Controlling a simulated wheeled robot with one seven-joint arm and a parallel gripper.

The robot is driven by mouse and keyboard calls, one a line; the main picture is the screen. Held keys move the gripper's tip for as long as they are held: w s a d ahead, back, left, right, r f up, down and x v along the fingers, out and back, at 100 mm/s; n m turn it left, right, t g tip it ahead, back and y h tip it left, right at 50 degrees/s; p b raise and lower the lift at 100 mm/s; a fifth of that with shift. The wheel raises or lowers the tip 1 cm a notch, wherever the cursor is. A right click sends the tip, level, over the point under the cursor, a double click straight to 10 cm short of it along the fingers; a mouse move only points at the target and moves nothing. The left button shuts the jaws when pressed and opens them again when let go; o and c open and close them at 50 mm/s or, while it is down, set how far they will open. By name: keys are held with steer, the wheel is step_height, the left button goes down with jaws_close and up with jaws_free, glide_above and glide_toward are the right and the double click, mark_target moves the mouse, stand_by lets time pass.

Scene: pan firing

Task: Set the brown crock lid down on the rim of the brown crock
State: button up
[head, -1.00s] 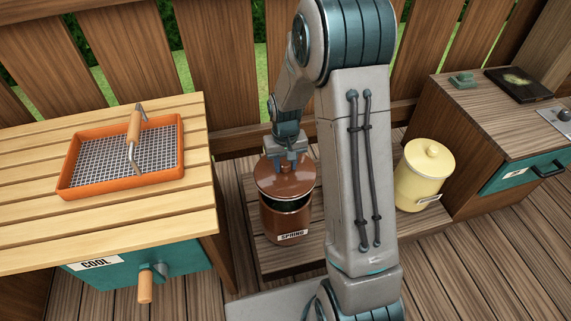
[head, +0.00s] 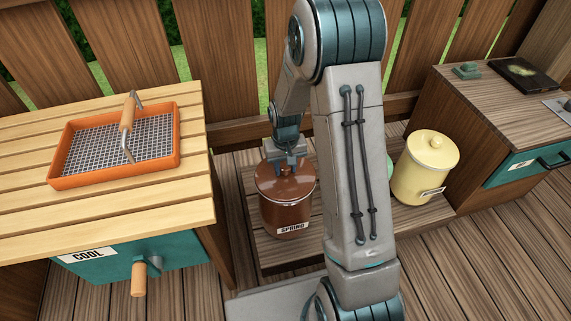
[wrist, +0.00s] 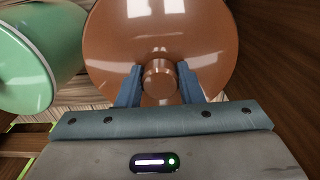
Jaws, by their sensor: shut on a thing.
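The brown crock (head: 285,215) stands upright on the low wooden platform, with a label reading SPRING on its front. The brown crock lid (head: 287,186) lies over the crock's mouth with no visible gap at the front. My gripper (head: 285,167) is above the crock, shut on the lid's knob. In the wrist view the fingers of my gripper (wrist: 160,85) press both sides of the round knob, and the lid (wrist: 205,45) fills the top middle. The crock's rim is hidden under the lid, so I cannot tell whether the lid bears fully on it.
A yellow lidded crock (head: 422,172) stands to the right on the platform (head: 262,250). A green crock (wrist: 35,60) is close left in the wrist view, mostly hidden behind my arm in the head view. An orange mesh tray (head: 115,178) sits on the left table.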

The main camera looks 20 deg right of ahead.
steer(key=shift+f+b, duration=0.8)
steer(key=shift+f, duration=0.45)
stand_by(0.5)
steer(key=o, duration=1.3)
steer(key=shift+c, duration=0.2)
step_height(320, 180, up, 14)
steer(key=p, duration=0.5)
steer(key=shift+p, duration=0.4)
steer(key=s+r+t+p, duration=0.1)
steer(key=s+r+p, duration=0.5)
steer(key=r+p, duration=0.4)
steer(key=s+r+t+p, duration=0.1)
steer(key=s+r+p, duration=0.6)
steer(key=r, duration=1.3)
steer(key=s+r+p, duration=0.7)
steer(key=r+p, duration=0.7)
steer(key=r, duration=0.1)
steer(key=shift+s+r+t, duration=0.15)
steer(key=shift+r+t, duration=0.25)
